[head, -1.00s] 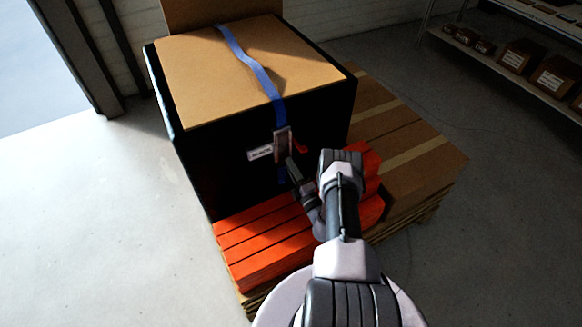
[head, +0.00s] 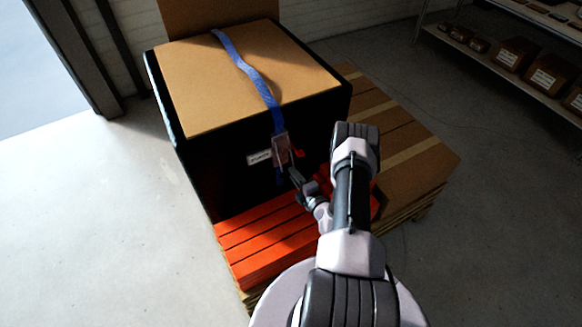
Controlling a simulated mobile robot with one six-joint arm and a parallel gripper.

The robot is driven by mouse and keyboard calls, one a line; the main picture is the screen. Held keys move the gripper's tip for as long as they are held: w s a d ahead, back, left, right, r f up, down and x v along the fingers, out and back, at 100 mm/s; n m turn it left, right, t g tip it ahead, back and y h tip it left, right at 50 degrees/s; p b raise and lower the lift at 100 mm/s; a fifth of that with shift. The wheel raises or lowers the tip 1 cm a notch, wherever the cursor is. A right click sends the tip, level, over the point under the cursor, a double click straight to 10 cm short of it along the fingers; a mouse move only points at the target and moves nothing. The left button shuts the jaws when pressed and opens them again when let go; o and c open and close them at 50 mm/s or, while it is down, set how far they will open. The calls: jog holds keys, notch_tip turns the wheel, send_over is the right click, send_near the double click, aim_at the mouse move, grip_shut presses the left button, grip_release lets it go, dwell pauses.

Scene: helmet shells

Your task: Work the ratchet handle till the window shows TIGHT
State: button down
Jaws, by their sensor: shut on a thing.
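A blue strap (head: 247,68) runs over the top of a big black crate with a tan lid (head: 205,85) and down its front face. On that face the strap meets a ratchet (head: 281,150) with a reddish-brown plate. A small red part (head: 299,153) sticks out at its right. A small white label or window (head: 259,158) is at its left; its text is too small to read. My gripper (head: 290,171) is at the lower end of the ratchet, shut on what appears to be its handle. The fingertips and the grip itself are too small to see clearly.
Orange slats (head: 262,246) lie stacked in front of the crate on a wooden pallet. Brown cartons (head: 410,160) lie to the right. A shelf with boxes (head: 515,54) stands at the back right. The floor at left is clear.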

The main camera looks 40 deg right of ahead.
jog(key=s+r+g+y+p, duration=0.1)
jog(key=s+r+g+p, duration=0.3)
jog(key=r+p, duration=0.4)
jog(key=shift+s+a+r+p, duration=0.4)
jog(key=shift+s+a+r, duration=0.05)
jog(key=shift+s+r, duration=0.15)
jog(key=shift+w, duration=0.1)
jog(key=c, duration=1.3)
grip_release()
jog(key=shift+w+f, duration=0.1)
jog(key=shift+a+f, duration=0.1)
jog(key=shift+s, duration=0.2)
